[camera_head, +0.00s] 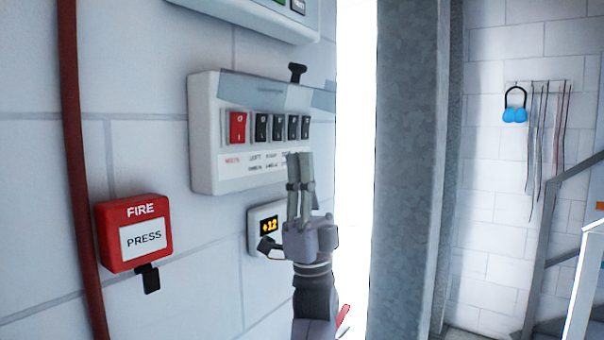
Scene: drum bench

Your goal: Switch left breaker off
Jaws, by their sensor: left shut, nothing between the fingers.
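The white breaker box (203,135) is mounted on the wall, with its clear cover raised. It has a red main switch (237,127) at left and a row of black switches to its right. The left breaker (261,127) is the first black switch, above a small label reading LEFT; its position is too small to tell. My left gripper (300,158) points upward, fingers together and empty. Its tips are below the right-hand switches in the picture, overlapping the box's lower right part and hiding some labels. Contact with the box cannot be told. My right gripper is not in view.
A red fire button box (134,212) is at lower left, beside a red pipe (78,160). A small display (268,208) reading +12 sits behind my gripper. A grey metal column (405,180) stands to the right.

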